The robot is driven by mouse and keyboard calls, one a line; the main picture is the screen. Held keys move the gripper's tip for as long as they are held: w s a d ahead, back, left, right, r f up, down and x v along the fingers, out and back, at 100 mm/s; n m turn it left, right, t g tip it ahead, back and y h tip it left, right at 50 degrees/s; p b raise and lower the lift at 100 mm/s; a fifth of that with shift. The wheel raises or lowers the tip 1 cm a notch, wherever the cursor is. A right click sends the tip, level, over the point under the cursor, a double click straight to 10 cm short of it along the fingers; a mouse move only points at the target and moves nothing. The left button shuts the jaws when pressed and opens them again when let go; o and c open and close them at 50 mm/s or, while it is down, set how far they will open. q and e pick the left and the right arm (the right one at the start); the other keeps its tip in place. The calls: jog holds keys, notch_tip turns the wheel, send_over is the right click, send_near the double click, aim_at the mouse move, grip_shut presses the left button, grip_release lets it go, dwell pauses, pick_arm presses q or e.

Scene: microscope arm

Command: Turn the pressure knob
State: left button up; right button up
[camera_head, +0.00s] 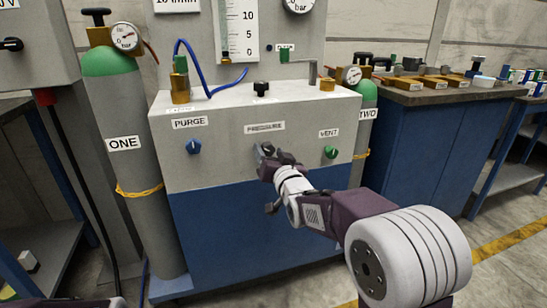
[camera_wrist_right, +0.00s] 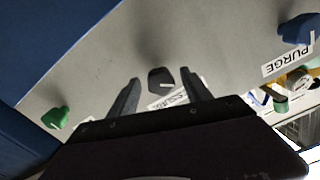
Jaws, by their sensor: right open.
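The black pressure knob (camera_wrist_right: 160,79) sits on the grey front panel (camera_head: 230,155), below the PRESSURE label (camera_head: 265,127). In the camera_head view my right gripper (camera_head: 264,153) reaches the panel at the knob and mostly covers it. In the right wrist view my right gripper (camera_wrist_right: 160,84) is open, one finger on each side of the knob, with gaps between. Whether the fingertips reach past the knob's face cannot be told. My left gripper is not in view.
The blue PURGE knob (camera_head: 194,147) is left of the pressure knob, and the green VENT knob (camera_head: 331,152) is right. Gas cylinder ONE (camera_head: 130,150) stands left of the cabinet and cylinder TWO (camera_head: 366,125) right. A blue workbench (camera_head: 440,140) stands further right.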

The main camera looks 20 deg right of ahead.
jog(key=s+p, duration=0.2)
jog(key=s, duration=0.5)
jog(key=shift+s+d, duration=0.15)
jog(key=shift+s, duration=0.25)
jog(key=shift+r, duration=0.1)
jog(key=s+f+n+g+p, duration=0.2)
jog(key=s+f+g+p, duration=0.6)
jog(key=s+f+g, duration=0.6)
jog(key=s+f+n+g, duration=0.1)
jog(key=s+f+g, duration=0.2)
jog(key=s+f, duration=0.6)
notch_tip(320, 180, up, 41)
jog(key=p, duration=3.7)
jog(key=shift+s+f+p, duration=0.2)
jog(key=shift+s+p, duration=0.15)
jog(key=shift+s, duration=0.1)
